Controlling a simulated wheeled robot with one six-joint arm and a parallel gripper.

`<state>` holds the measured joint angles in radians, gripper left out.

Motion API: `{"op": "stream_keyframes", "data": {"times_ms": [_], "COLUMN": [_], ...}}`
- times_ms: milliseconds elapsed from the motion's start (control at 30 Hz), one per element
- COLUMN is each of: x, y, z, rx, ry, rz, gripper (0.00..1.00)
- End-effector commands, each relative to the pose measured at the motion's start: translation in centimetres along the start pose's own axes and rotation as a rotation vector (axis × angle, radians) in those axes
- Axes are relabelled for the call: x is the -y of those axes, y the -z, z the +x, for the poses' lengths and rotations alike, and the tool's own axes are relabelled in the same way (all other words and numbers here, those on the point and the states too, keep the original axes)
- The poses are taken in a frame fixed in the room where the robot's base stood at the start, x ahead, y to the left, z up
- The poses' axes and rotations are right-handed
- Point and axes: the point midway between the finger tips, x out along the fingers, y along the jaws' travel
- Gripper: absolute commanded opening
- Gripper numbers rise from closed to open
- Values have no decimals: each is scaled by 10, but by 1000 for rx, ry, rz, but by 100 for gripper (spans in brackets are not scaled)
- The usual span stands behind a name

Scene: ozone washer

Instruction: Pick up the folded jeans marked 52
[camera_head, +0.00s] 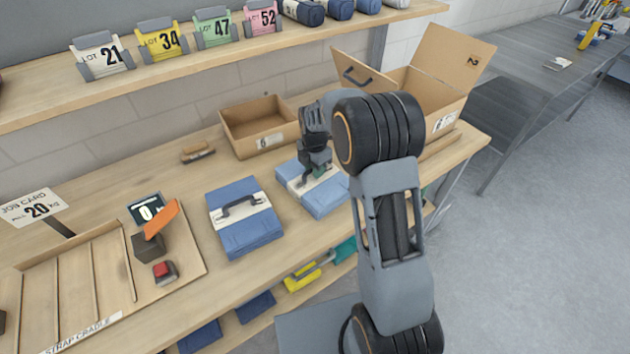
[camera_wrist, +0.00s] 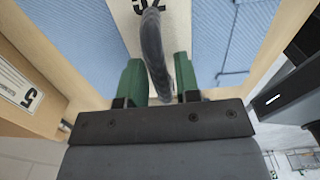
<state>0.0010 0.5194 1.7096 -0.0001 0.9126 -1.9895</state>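The folded blue jeans (camera_head: 325,196) under my gripper lie on the wooden bench, with a pale band (camera_wrist: 127,30) around them. In the wrist view the jeans (camera_wrist: 235,35) fill the top; the band's upside-down number is cut by the edge and looks like 52. A dark strap handle (camera_wrist: 154,50) stands up from the band. My gripper (camera_wrist: 160,80) has its green fingers on either side of the handle, with a gap visible at the right finger. It also shows over the jeans in the head view (camera_head: 318,172).
A second folded jeans bundle (camera_head: 240,236) with a handle lies to the left. An open low box (camera_head: 232,138) stands behind, and a flapped carton (camera_head: 445,100) stands at right. A strap cradle (camera_head: 190,248) is at left. A shelf (camera_head: 190,70) with numbered cards overhangs the back.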

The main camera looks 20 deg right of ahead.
Motion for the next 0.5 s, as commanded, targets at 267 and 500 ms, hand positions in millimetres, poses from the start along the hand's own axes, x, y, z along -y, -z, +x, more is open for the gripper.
{"op": "stream_keyframes", "data": {"times_ms": [267,500], "x": [0,0], "y": [0,0], "z": [0,0], "rx": [0,0], "ry": [0,-1], "rz": [0,0], "gripper": [3,0]}}
